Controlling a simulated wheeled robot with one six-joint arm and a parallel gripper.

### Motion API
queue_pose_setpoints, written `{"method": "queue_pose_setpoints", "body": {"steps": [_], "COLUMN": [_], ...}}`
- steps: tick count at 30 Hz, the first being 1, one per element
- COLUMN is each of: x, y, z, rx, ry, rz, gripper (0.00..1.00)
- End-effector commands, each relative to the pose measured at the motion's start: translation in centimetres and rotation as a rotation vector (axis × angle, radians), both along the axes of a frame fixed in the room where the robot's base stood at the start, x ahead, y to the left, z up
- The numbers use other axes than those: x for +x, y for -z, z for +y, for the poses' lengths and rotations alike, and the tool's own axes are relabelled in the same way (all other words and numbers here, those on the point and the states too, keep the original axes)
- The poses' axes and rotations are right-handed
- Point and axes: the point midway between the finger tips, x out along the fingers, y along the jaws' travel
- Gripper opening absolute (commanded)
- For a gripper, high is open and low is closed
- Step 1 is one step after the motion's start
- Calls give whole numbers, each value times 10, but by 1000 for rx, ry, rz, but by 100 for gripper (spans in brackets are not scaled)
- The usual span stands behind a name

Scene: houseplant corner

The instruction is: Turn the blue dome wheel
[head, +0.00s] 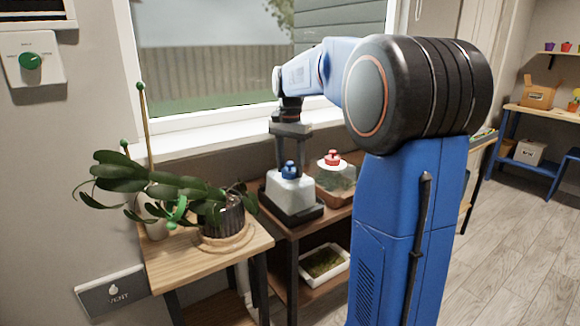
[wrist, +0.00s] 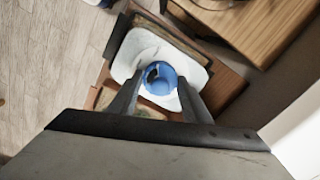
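The blue dome wheel (head: 289,170) sits on top of a frosted white dome (head: 291,192), which stands in a dark tray (head: 290,217) on a shelf unit. My gripper (head: 293,165) points straight down over this dome. In the wrist view, its two fingers lie either side of the blue wheel (wrist: 158,72), with the dome's pale rim (wrist: 128,60) spread out below. The fingers are apart and look open around the wheel. Whether they touch its sides is hard to tell.
A second dome with a red wheel (head: 332,158) stands close by to the right. A potted orchid (head: 222,215) with long leaves is on a wooden table (head: 190,262) at the left. The window sill (head: 215,138) runs behind. A white tray (head: 324,263) sits on the lower shelf.

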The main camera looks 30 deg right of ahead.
Motion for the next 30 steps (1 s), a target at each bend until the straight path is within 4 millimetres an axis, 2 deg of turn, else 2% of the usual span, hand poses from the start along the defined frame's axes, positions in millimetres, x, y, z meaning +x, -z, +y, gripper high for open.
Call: {"method": "queue_pose_setpoints", "body": {"steps": [2, 10, 14, 20, 30], "x": [0, 0, 1, 1, 1], "y": [0, 0, -7, -37, -105], "z": [0, 0, 0, 0, 0], "rx": [0, 0, 0, -1, -1], "ry": [0, -1, -1, -1, -1], "rz": [0, 0, -1, -3, -4], "gripper": [60, 60, 60, 60, 60]}}
